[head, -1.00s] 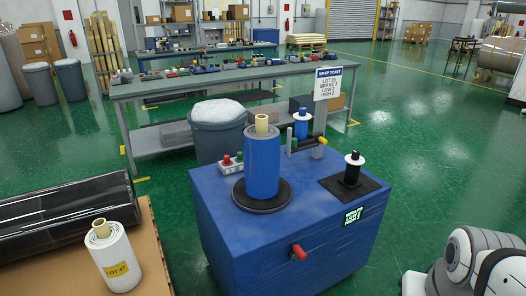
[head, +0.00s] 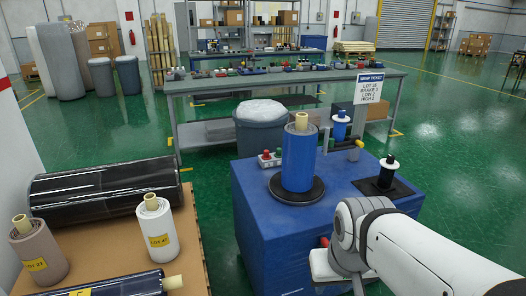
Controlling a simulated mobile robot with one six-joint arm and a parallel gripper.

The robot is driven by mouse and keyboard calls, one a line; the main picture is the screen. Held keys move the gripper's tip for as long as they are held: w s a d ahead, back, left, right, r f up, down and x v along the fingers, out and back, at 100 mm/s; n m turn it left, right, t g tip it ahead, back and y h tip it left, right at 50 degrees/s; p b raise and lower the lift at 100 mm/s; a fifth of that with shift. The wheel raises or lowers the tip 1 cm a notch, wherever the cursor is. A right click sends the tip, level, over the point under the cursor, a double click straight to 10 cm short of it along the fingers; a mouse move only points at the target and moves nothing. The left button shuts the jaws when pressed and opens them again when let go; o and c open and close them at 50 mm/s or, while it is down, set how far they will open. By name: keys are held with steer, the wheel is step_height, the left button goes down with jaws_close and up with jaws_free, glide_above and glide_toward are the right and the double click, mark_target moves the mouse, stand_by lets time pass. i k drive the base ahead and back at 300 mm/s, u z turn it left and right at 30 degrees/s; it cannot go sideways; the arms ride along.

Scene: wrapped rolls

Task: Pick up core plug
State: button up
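I cannot single out a core plug for certain in the head view. Several small red, blue, dark and yellow items (head: 285,68) lie along the long workbench (head: 230,84), too small to tell apart. A blue-wrapped roll (head: 298,160) stands upright on a black round plate on the blue machine (head: 250,215), with a cream core (head: 301,120) sticking out of its top. My white arm enters from the lower right in front of the machine. My gripper is below the frame, out of sight.
A pallet (head: 110,245) at the lower left holds a long black roll (head: 105,190), a white roll (head: 157,230), a brown roll (head: 38,252) and a dark blue roll (head: 125,286). A grey bin (head: 262,132) stands behind the machine. Green floor is clear at right.

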mark_target(278, 153)
steer(key=z, duration=0.05)
steer(key=i, duration=1)
steer(key=u, duration=0.05)
